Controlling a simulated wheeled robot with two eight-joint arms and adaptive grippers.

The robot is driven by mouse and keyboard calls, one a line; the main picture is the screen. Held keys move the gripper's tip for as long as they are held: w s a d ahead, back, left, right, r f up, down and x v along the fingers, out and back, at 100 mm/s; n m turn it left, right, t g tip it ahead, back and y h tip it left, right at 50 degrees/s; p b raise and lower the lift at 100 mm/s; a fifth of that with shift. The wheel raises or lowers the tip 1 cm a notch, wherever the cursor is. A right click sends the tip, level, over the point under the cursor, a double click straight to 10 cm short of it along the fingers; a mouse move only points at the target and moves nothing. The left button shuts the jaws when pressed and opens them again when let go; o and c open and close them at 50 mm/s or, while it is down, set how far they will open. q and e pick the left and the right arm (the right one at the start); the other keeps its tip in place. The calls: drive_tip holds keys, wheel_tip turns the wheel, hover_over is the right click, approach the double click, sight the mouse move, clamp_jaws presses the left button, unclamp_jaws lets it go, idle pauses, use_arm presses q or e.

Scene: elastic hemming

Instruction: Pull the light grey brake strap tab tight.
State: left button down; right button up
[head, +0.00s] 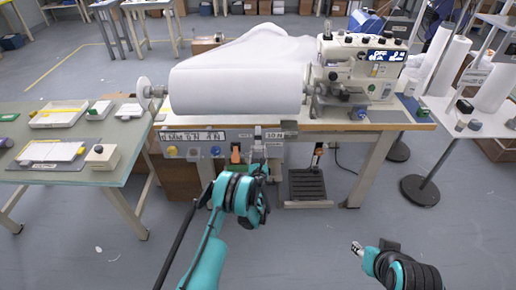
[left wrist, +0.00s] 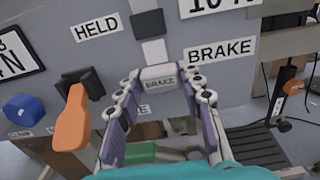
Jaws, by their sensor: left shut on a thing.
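In the left wrist view my left gripper (left wrist: 160,92) is shut on the tab, with one purple-grey finger on each side. In the head view my left gripper (head: 258,168) is at the front of the sewing table, below the panel, and hides much of the tab area. My right gripper (head: 366,249) is low at the right over the floor, away from the table; its fingers are not clear.
An orange lever (left wrist: 74,122) by the HELD label and a blue knob (left wrist: 23,108) sit left of the tab. A sewing machine (head: 358,70) and large white roll (head: 235,90) are on the table. A black pedal (head: 308,185) is below.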

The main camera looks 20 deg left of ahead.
sight(258, 131)
use_arm(q)
drive_tip(key=shift+f, duration=0.45)
drive_tip(key=c, duration=1)
unclamp_jaws()
drive_tip(key=shift+o, duration=0.2)
wheel_tip(258, 131, up, 10)
